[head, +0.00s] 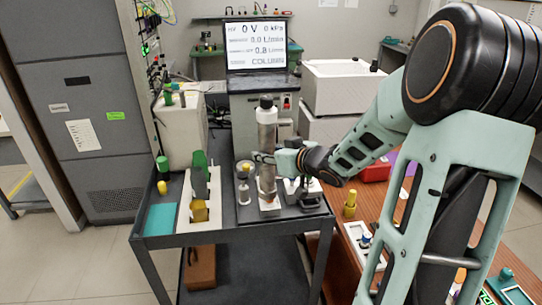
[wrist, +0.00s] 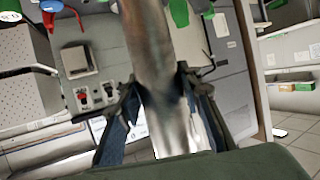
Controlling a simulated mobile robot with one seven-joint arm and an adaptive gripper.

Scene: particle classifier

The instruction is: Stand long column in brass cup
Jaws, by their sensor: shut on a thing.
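In the wrist view the shiny column (wrist: 152,40) runs between my two fingers (wrist: 168,97). The column's lower end is over a small white plate (head: 272,207); I cannot tell whether it touches down or sits in a cup. A brass-coloured piece (head: 200,212) is in a pale stand to the left; I cannot tell whether it is the brass cup.
A grey upright with a yellow top (head: 244,180) stands close left of the column. More small fixtures are behind my gripper. A teal mat (head: 160,219) and yellow-topped item (head: 162,186) are at the cart's left. A wooden bench (head: 335,205) adjoins on the right.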

